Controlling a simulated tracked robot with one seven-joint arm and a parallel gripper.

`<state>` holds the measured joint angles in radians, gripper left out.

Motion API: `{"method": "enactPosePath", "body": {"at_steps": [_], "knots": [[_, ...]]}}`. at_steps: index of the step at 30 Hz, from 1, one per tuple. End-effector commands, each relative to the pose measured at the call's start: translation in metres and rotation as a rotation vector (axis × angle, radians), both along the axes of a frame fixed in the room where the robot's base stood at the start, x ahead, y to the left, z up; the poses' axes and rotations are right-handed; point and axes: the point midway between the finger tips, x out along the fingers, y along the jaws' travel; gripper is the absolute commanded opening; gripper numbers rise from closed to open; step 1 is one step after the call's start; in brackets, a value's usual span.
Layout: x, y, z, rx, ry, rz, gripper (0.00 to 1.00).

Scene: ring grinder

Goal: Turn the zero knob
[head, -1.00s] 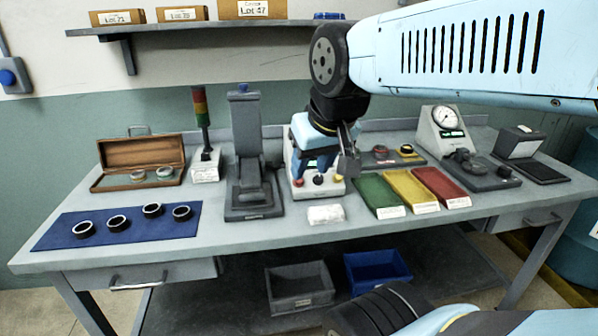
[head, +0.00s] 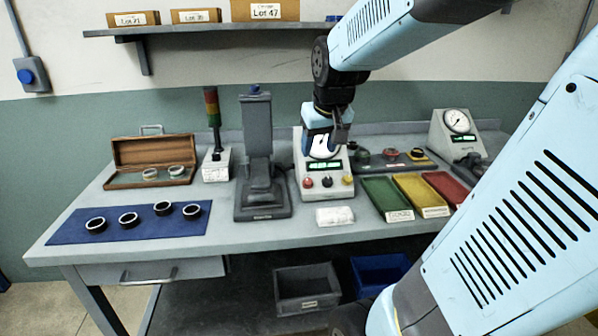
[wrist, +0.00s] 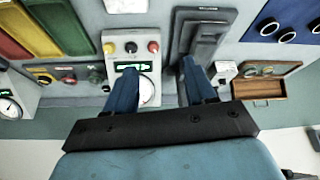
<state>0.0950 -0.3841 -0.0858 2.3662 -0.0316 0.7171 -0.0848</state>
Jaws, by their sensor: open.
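A light grey gauge box (head: 309,187) stands mid-bench, with a round white dial, a green-lit display (head: 324,164) and a row of red (head: 307,183), dark (head: 327,182) and yellow (head: 347,180) knobs. I cannot tell which is the zero knob. In the wrist view the same row shows as yellow (wrist: 108,48), dark (wrist: 130,47) and red (wrist: 153,47). My gripper (head: 335,141) is open and empty, over the upper part of the box and partly hiding the dial. In the wrist view its blue fingers (wrist: 159,70) are apart, touching no knob.
A dark grey press (head: 258,160) stands just left of the box. A white block (head: 335,216) lies in front. Green (head: 388,198), yellow (head: 421,193) and red (head: 447,187) trays are to the right. A blue mat (head: 65,230) with several rings lies at left.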

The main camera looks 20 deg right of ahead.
Motion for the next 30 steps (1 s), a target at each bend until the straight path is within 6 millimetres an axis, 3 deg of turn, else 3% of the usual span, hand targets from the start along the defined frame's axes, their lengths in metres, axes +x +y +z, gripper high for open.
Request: {"method": "enactPosePath", "body": {"at_steps": [6,12,20,30], "knots": [[0.050,-0.049,-0.030,-0.027,0.035,-0.046,0.55],[0.075,-0.080,-0.050,-0.050,0.050,-0.068,0.55],[0.085,-0.092,-0.064,-0.059,0.057,-0.074,0.55],[0.102,-0.099,-0.109,-0.057,0.060,-0.075,0.55]]}}
